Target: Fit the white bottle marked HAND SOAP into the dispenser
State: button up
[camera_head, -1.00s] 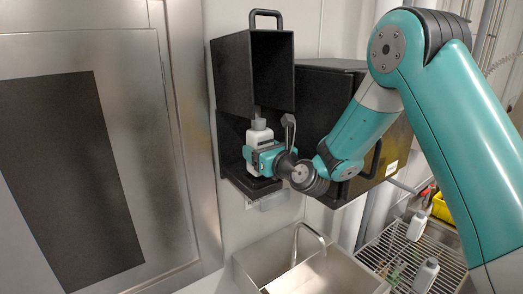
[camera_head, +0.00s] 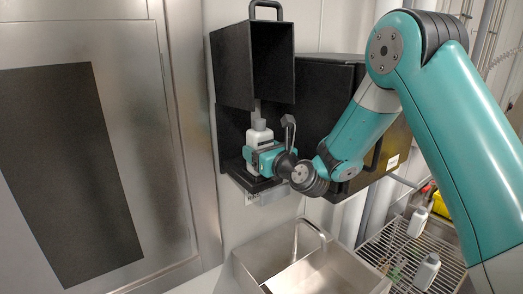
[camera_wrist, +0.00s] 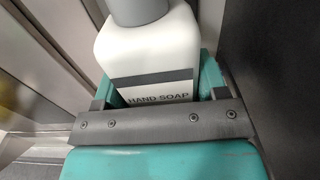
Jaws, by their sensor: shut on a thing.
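The white bottle (camera_head: 259,137) with a grey cap stands upright inside the black dispenser (camera_head: 222,137), above its bottom ledge. In the wrist view its label reads HAND SOAP on the white bottle (camera_wrist: 150,60), below a dark band. My gripper (camera_head: 262,160) is shut around the bottle's body; it also shows in the wrist view (camera_wrist: 155,95). The dispenser's black cover (camera_head: 272,65) is raised above the bottle, with a handle on top. The bottle's cap is just under a grey part inside the dispenser; whether they touch I cannot tell.
A large black box (camera_head: 330,105) is on the wall right of the dispenser. A steel sink (camera_head: 275,262) with a tap is below. A steel door panel (camera_head: 150,130) is at left.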

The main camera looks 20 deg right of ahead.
jog(key=shift+f, duration=0.25)
jog(key=o, duration=1.4)
jog(key=shift+c, duration=0.2)
jog(key=shift+s+d+f+b, duration=0.15)
jog(key=shift+s+b, duration=0.1)
jog(key=shift+b, duration=0.2)
jog(key=b+v, duration=1.6)
jog(key=v, duration=0.1)
jog(key=shift+r, duration=0.25)
jog(key=shift+w, duration=0.1)
